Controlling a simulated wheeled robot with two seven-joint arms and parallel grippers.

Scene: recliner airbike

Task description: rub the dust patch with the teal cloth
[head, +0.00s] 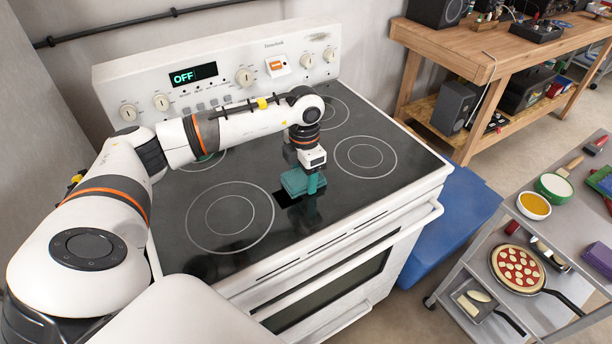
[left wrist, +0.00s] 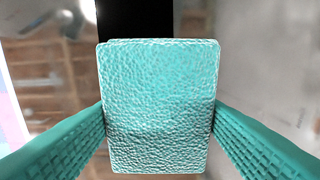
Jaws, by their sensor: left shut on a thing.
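The teal cloth (head: 294,181) is a small, thick, pebbled pad over the middle of the black glass cooktop (head: 255,245). My left gripper (head: 311,184) points down and is shut on it. In the left wrist view the cloth (left wrist: 160,90) fills the middle, between two ribbed teal fingers. I cannot tell whether the cloth touches the glass or hangs just above it. I cannot make out a dust patch for certain. A plain black rectangle (head: 290,202) shows on the glass by the cloth. My right gripper is not in view.
The stove's back panel (head: 225,75) with knobs and an OFF display rises behind my arm. A metal cart (head: 465,265) with a pizza pan (head: 518,268) and bowls stands at right. A wooden bench (head: 480,55) is at the back right. Nothing stands on the visible cooktop.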

